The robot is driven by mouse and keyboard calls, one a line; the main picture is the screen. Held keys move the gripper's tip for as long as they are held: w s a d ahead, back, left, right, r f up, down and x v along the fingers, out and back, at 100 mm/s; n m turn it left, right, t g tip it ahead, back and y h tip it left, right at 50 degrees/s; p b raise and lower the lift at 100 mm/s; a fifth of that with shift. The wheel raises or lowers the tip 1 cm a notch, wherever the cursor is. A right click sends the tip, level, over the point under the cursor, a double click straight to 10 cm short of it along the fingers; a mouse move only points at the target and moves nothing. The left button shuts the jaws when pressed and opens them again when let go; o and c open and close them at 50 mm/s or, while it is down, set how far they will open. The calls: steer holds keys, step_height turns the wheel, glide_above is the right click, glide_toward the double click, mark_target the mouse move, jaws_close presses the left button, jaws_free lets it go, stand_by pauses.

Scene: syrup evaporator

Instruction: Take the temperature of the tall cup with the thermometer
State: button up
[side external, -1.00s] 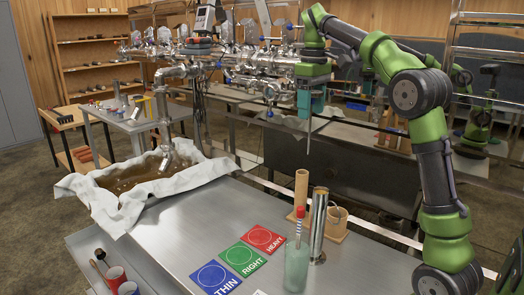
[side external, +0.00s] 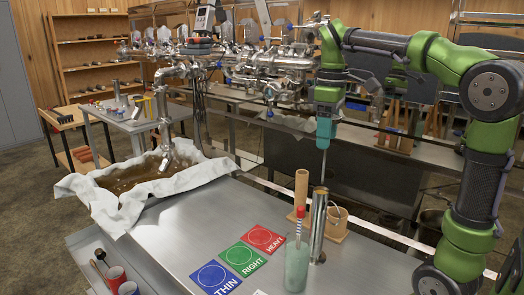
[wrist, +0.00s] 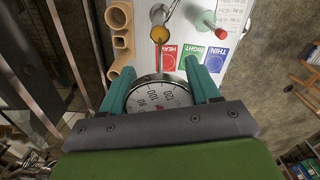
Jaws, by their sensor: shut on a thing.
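The tall cup (side external: 318,228) is a slim shiny metal cylinder, upright on the metal table, with amber liquid inside its mouth in the wrist view (wrist: 161,33). My gripper (side external: 326,135) is above it, pointing down, its teal fingers shut on the thermometer. The thermometer has a round white dial (wrist: 152,97) between the fingers and a thin metal stem (side external: 323,165). The stem points down at the cup's mouth, its tip at or just above the rim; I cannot tell whether it is inside.
A greenish cylinder (side external: 297,268) with a red-topped instrument stands left of the cup. A tan wooden tube (side external: 301,188) and a tan mug-like piece (side external: 337,221) stand behind. Blue, green and red cards (side external: 240,258) lie flat to the left. A cloth-edged basin (side external: 118,198) is farther left.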

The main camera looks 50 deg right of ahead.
mark_target(321, 195)
steer(key=shift+f, duration=8.45)
